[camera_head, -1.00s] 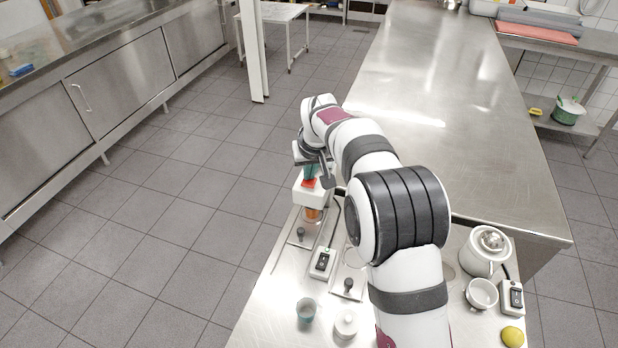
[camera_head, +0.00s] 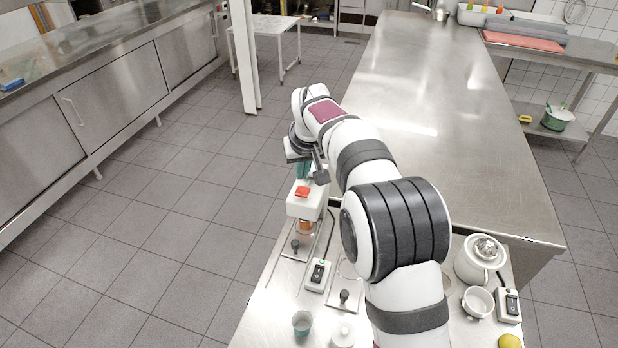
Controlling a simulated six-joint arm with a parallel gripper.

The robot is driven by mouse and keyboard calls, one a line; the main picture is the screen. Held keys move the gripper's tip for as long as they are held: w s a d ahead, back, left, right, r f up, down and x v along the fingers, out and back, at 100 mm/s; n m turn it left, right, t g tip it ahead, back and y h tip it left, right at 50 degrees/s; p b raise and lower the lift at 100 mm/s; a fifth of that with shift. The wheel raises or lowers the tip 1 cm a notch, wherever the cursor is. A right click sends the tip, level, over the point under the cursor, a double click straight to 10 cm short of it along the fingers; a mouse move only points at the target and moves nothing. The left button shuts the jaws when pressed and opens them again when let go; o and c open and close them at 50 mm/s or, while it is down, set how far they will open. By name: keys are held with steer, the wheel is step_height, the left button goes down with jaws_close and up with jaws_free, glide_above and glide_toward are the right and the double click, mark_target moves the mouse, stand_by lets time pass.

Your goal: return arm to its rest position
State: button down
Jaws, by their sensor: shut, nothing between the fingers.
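My arm reaches up from the bottom of the view over the small steel table, bending left toward its far end. My gripper (camera_head: 304,172) hangs at the end of the arm, pointing down, with teal fingertips partly hidden by the wrist. It is shut and holds nothing. It is just above or behind a white device with a red top (camera_head: 302,192), and I cannot tell the exact gap between them.
The table holds two plates with black knobs (camera_head: 295,244), a switch box (camera_head: 318,274), a teal cup (camera_head: 302,323), a white lidded pot (camera_head: 342,334), a teapot (camera_head: 478,260), a white cup (camera_head: 477,302), another switch box (camera_head: 508,305) and a lemon (camera_head: 510,341). A long steel counter (camera_head: 440,150) stands behind, mostly clear.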

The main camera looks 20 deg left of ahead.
steer(key=s+d+r+m+g, duration=0.1)
steer(key=s+d+r+m, duration=0.2)
steer(key=s+d, duration=0.45)
steer(key=s+d+r+m+g, duration=0.1)
steer(key=s+d+r+m, duration=0.15)
steer(key=s+d, duration=0.55)
steer(key=s+d+f+m, duration=0.1)
steer(key=s+d+m, duration=0.1)
steer(key=s, duration=0.5)
steer(key=s+d+f+m+g, duration=0.1)
steer(key=s+d, duration=0.3)
steer(key=s, duration=0.4)
steer(key=s+d+f+m+g, duration=0.1)
steer(key=s+d+f+m, duration=0.1)
steer(key=s, duration=0.6)
steer(key=shift+d+f+m, duration=0.2)
steer(key=shift+d+m, duration=0.35)
steer(key=shift+d, duration=0.15)
